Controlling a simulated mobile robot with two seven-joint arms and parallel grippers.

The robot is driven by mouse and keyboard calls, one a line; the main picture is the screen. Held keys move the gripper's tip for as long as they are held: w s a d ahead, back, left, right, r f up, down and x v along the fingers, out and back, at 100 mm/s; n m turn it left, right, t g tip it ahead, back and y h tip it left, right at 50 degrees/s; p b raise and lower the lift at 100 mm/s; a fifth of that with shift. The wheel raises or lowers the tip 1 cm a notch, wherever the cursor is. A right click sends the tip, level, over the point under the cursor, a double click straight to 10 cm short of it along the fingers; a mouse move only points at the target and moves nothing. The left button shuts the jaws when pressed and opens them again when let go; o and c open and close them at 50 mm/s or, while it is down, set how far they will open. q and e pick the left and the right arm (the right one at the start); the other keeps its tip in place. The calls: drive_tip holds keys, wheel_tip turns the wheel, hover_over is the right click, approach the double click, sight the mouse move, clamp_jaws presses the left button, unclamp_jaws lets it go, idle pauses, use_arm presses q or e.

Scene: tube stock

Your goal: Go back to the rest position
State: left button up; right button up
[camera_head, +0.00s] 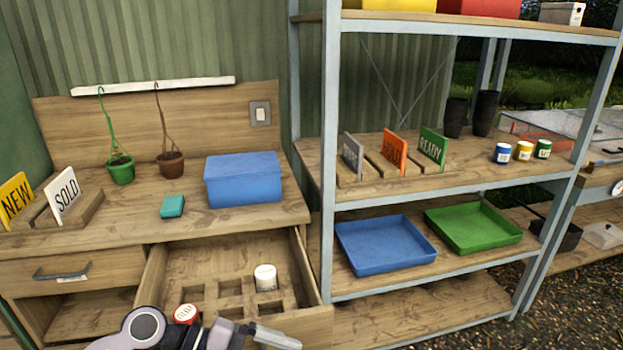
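My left arm comes in at the bottom edge, and my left gripper (275,338) is over the front of the open drawer (225,252). Only a small grey part of the gripper shows, so I cannot tell whether it is open or shut. My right gripper is not in view. A white jar (265,277) stands in the drawer's slotted insert.
The bench holds a blue box (243,182), a teal block (172,206), two potted plants and NEW and SOLD signs. The metal shelf at right holds a blue tray (385,244), a green tray (472,227), signs and small cans. The drawer juts out in front of the bench.

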use_arm(q)
drive_tip(key=a+f+n+t+y+b, duration=0.1)
drive_tip(key=a+f+n+t+y, duration=0.35)
drive_tip(key=n+t, duration=0.5)
drive_tip(key=a+f+n+t+y+b, duration=0.1)
drive_tip(key=a+f+n+t+y, duration=0.45)
drive_tip(key=n, duration=0.75)
drive_tip(key=s+a+f+n+g+y, duration=0.1)
drive_tip(key=s+a+f+n+g, duration=0.2)
drive_tip(key=s+f, duration=0.7)
drive_tip(key=shift+s+a+f+n+g, duration=0.3)
drive_tip(key=shift+a+f+n+g, duration=0.1)
drive_tip(key=shift+a+f+n, duration=0.2)
